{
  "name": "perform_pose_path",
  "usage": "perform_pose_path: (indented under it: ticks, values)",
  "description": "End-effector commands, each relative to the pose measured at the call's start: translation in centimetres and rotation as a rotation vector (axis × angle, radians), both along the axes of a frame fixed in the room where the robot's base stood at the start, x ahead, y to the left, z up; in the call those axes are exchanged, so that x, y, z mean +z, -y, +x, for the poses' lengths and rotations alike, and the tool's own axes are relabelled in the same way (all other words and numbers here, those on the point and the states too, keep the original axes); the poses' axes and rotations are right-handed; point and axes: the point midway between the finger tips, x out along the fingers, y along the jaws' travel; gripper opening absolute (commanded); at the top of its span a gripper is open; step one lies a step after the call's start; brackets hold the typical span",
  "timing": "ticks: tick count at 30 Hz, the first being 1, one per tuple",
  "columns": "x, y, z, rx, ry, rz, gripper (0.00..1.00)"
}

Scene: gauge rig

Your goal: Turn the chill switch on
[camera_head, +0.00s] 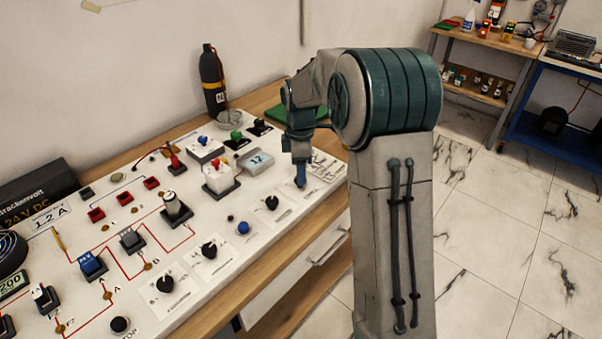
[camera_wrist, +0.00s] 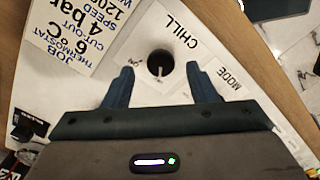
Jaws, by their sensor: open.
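The chill switch (camera_wrist: 160,63) shows in the wrist view as a round black part with a small pale lever, beside the printed word CHILL on a white plate. My gripper (camera_wrist: 160,70) is open, with one dark blue finger on each side of the switch in the picture. Nothing is between the fingers except the view of the switch below; I cannot tell whether they touch it. In the head view my gripper (camera_head: 300,184) points down over the right end of the white panel (camera_head: 205,275). The switch is hidden there behind my gripper.
A MODE label (camera_wrist: 226,76) lies right of the switch and a printed job card (camera_wrist: 82,32) lies to the left. Black knobs (camera_head: 271,202) and a blue button (camera_head: 243,228) sit near the panel's front. A dark bottle (camera_head: 212,80) stands behind.

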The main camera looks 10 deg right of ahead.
Motion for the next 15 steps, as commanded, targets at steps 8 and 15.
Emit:
perform_pose_path:
  ticks: [8, 15]
  values:
    - [-2.2, -0.1, 0.0, 0.001, 0.0, 0.0, 0.52]
    - [-2.3, -0.1, 0.0, 0.001, 0.0, 0.0, 0.52]
